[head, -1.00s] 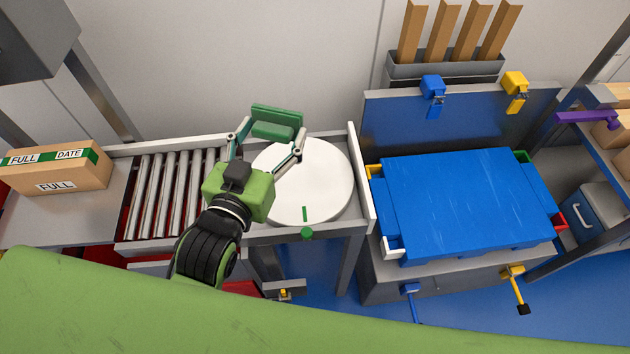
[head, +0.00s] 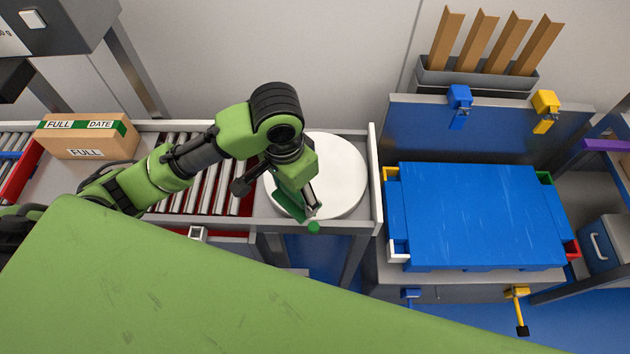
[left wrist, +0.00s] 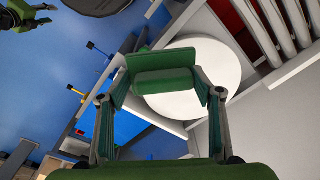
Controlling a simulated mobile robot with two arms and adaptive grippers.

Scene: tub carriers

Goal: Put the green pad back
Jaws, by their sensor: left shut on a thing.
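The green pad (left wrist: 165,78) is a block with a plate along its back. In the left wrist view it sits between the two fingers of my left gripper (left wrist: 168,92), which is shut on it. In the head view my left gripper (head: 308,203) points down over the front part of the white round disc (head: 340,178). The disc also shows behind the pad in the left wrist view (left wrist: 205,60). I cannot tell whether the pad touches anything below.
A roller conveyor (head: 220,190) with a cardboard box (head: 88,138) lies left of the disc. A blue tub (head: 475,215) stands to the right, before an upright panel with blue and yellow clamps. A bin of brown strips (head: 475,78) is behind.

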